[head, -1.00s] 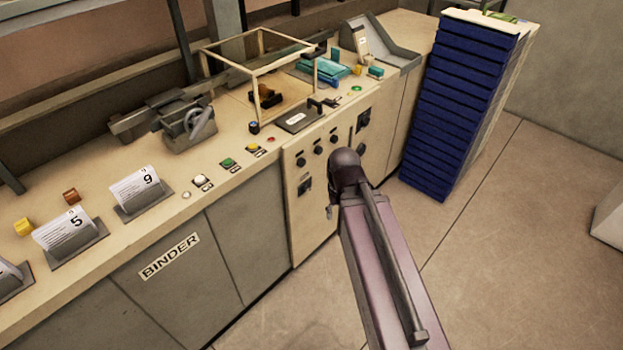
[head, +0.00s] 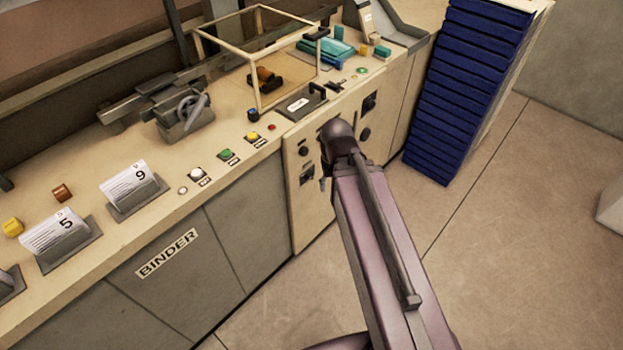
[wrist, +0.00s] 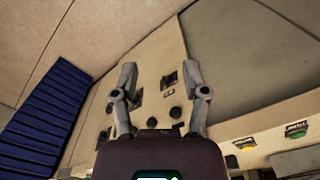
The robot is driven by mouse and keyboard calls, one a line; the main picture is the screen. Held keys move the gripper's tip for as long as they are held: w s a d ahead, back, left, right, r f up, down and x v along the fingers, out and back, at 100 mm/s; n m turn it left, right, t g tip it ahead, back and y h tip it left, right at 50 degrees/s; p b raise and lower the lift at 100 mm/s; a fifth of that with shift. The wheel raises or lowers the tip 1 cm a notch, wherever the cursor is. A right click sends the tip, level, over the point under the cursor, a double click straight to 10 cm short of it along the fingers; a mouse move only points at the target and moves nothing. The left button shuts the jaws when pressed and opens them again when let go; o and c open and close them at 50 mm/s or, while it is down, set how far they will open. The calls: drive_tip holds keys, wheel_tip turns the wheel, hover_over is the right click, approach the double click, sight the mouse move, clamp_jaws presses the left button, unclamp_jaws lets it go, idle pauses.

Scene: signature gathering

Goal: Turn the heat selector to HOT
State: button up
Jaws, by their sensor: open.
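The cream control panel (head: 308,225) on the front of the counter carries several dark knobs and switches. A dark knob (head: 303,150) and a switch (head: 306,174) show left of my arm, and another knob (head: 365,133) right of it. No label is readable, so I cannot tell which is the heat selector. In the wrist view my gripper (wrist: 160,72) is open, its two fingers spread before the panel. A dark knob (wrist: 176,113) and a switch (wrist: 169,80) appear between the fingers, which hold nothing. In the head view my arm hides most of the gripper and part of the panel.
A tall blue stack (head: 468,95) stands right of the panel. The counter above bears a clear-sided frame (head: 258,58), coloured buttons (head: 227,155) and a clamp device (head: 184,118). A BINDER cabinet (head: 165,285) lies left. The floor (head: 500,240) on the right is open.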

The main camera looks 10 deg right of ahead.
drive_tip(key=o, duration=0.3)
drive_tip(key=m+t+y+b, duration=0.3)
drive_tip(key=t+y+b, duration=1)
drive_tip(key=b, duration=3.7)
approach(310, 177)
drive_tip(key=shift+s+d+f+t+h, duration=0.3)
drive_tip(key=shift+s+h, duration=0.1)
drive_tip(key=shift+s, duration=0.2)
drive_tip(key=shift+s+d+f+t+h, duration=0.2)
drive_tip(key=shift+s+f+t+h, duration=0.15)
drive_tip(key=shift+s, duration=0.25)
drive_tip(key=shift+s+d+f+t+h, duration=0.15)
drive_tip(key=shift+s+d+f+h, duration=0.1)
drive_tip(key=shift+s+h, duration=0.25)
drive_tip(key=shift+a, duration=0.1)
drive_tip(key=x, duration=1.3)
drive_tip(key=shift+w+a+r, duration=0.1)
drive_tip(key=shift+w+a, duration=0.1)
drive_tip(key=shift+a, duration=0.1)
